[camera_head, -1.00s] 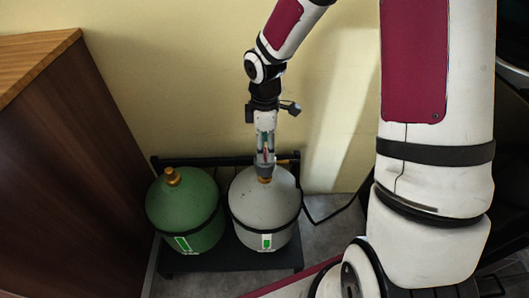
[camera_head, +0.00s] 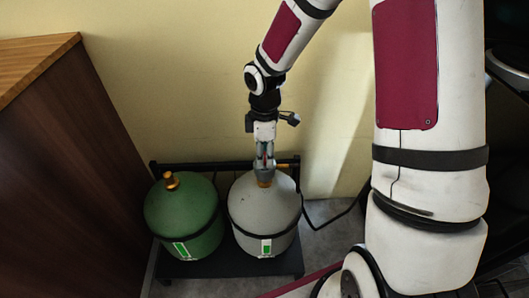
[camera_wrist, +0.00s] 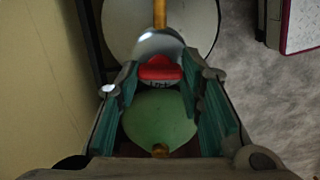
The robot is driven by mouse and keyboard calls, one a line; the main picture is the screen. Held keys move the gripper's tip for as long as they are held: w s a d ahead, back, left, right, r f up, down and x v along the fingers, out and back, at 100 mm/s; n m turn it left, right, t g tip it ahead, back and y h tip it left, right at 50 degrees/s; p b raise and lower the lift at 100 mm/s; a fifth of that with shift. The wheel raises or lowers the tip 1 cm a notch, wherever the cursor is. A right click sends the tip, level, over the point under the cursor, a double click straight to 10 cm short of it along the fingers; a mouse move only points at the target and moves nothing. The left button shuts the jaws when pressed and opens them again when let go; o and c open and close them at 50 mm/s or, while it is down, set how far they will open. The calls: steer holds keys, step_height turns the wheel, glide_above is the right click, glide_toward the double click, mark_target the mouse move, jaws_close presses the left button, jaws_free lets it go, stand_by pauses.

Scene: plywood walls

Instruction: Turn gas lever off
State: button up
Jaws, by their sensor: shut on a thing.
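The grey gas tank (camera_head: 262,215) stands upright with a brass neck at its top. My gripper (camera_head: 264,170) points down onto the valve at that neck and covers most of it in the head view. In the wrist view, the red gas lever (camera_wrist: 160,70) sits between the two teal-padded fingers of my gripper (camera_wrist: 160,76), which is shut on it. The grey tank (camera_wrist: 195,28) shows behind the lever in the wrist view. The lever's exact angle on the valve is hard to tell.
A green tank (camera_head: 185,222) with a brass neck stands close on the left, on the same dark rack (camera_head: 215,268). A black rail (camera_head: 225,163) runs behind both tanks. A brown wooden cabinet (camera_head: 70,170) is at the left, and a yellow wall (camera_head: 160,90) is close behind.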

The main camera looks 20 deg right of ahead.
steer(key=m, duration=0.4)
steer(key=shift+p, duration=0.4)
steer(key=m, duration=0.4)
steer(key=shift+m+p, duration=0.3)
steer(key=shift+m, duration=0.1)
steer(key=m, duration=0.4)
steer(key=shift+m+p, duration=0.3)
steer(key=shift+p, duration=0.1)
steer(key=m+p, duration=0.1)
steer(key=m, duration=0.3)
steer(key=shift+m, duration=0.3)
steer(key=o, duration=1.2)
steer(key=shift+c, duration=0.2)
